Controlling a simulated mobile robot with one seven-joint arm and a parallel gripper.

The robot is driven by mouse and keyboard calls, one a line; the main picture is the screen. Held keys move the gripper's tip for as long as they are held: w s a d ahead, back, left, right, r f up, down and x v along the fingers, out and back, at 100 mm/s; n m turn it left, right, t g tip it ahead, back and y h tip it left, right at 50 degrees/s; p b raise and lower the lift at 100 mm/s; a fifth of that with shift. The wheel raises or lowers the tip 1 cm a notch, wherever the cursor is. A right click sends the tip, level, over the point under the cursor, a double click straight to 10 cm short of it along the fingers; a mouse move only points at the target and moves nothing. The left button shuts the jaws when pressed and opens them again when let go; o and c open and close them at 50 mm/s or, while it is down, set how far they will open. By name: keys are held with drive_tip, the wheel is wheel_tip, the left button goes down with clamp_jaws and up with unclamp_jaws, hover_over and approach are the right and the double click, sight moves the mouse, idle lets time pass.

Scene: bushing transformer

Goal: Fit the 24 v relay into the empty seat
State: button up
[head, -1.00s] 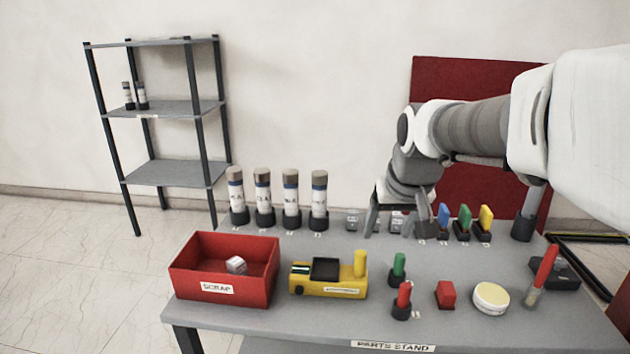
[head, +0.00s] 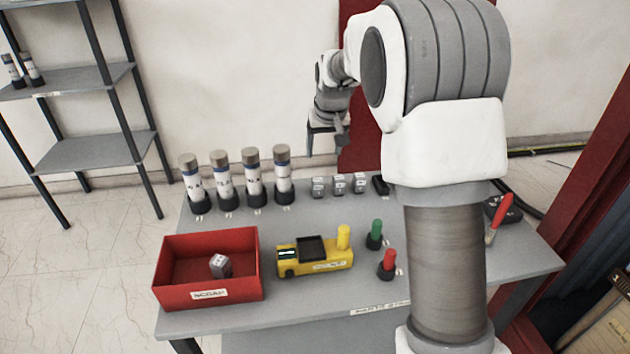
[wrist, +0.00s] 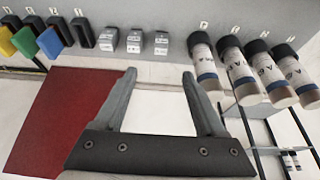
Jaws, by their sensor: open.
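Three small grey-and-white blocks, relay-like, stand in a row at the back of the table, at left (head: 318,187), middle (head: 339,184) and right (head: 360,184). They also show in the wrist view (wrist: 134,41), but their print is too small to tell which is the 24 v relay. A similar block (head: 220,265) lies in the red scrap bin (head: 207,297). My gripper (head: 327,146) is open and empty, above and behind the block row. Its two spread fingers show in the wrist view (wrist: 158,78). I cannot identify the empty seat.
Several capped cylinders (head: 253,178) stand left of the blocks. Black holders (wrist: 82,32) stand beside them, some with coloured cards (wrist: 49,42). A yellow device (head: 315,262), green peg (head: 375,235) and red peg (head: 388,263) stand in front. My arm hides the table's right part.

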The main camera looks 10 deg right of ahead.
drive_tip(key=b, duration=0.2)
approach(318, 180)
drive_tip(key=x, duration=0.2)
drive_tip(key=s+x, duration=0.1)
drive_tip(key=x, duration=0.1)
drive_tip(key=shift+w+d+f, duration=0.1)
drive_tip(key=shift+f, duration=0.25)
drive_tip(key=shift+w+b+x, duration=0.15)
drive_tip(key=shift+w+x, duration=0.05)
drive_tip(key=shift+x, duration=1.4)
drive_tip(key=shift+w+b+x, duration=0.15)
drive_tip(key=shift+w+x, duration=0.05)
drive_tip(key=shift+x, duration=1.45)
drive_tip(key=shift+r, duration=0.25)
drive_tip(key=shift+c, duration=0.3)
clamp_jaws()
